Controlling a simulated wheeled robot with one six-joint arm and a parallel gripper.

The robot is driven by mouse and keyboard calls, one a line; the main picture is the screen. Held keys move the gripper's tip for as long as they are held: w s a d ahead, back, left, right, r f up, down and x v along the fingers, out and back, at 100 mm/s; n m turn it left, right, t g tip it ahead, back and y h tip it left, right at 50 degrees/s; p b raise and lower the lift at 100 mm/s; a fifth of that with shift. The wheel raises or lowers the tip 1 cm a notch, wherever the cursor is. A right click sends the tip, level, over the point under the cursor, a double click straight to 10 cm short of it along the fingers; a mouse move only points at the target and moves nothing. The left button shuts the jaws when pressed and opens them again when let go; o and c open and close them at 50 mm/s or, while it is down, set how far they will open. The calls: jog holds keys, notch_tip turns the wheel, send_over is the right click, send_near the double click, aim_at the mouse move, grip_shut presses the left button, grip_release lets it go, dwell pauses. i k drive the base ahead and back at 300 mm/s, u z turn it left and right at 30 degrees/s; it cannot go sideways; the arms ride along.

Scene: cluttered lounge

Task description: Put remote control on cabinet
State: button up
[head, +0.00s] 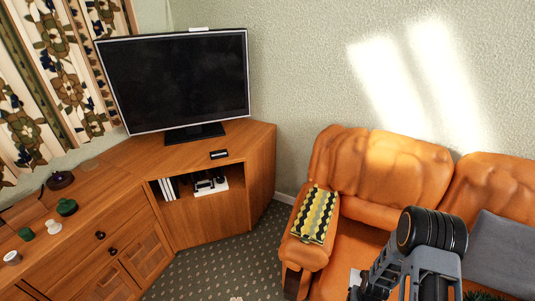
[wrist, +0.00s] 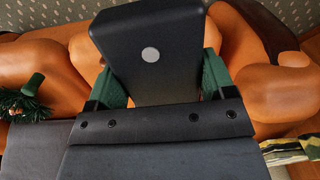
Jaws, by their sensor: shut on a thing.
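My gripper (wrist: 160,77) has its green fingers shut on a flat black slab with a round pale spot, which looks like the remote control (wrist: 150,28). The wrist view shows it gripped between both fingers, above the orange sofa. In the head view my arm is at the lower right, in front of the sofa, and the held thing is hard to make out. The wooden cabinet (head: 262,153) stands in the corner at the centre left, well apart from my gripper. A large television (head: 178,80) stands on its top.
A small black item (head: 219,154) lies on the cabinet top near its front edge. A sideboard (head: 95,215) with small pots adjoins on the left. The orange sofa (head: 383,170) has a patterned cloth (head: 315,214) on its arm. Carpet (head: 222,262) lies open before the cabinet.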

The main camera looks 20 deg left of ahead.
aim_at(178, 163)
jog(key=u, duration=0.45)
jog(key=k, duration=0.55)
jog(key=u, duration=1.2)
jog(key=i, duration=0.65)
jog(key=u, duration=0.85)
jog(key=i, duration=0.75)
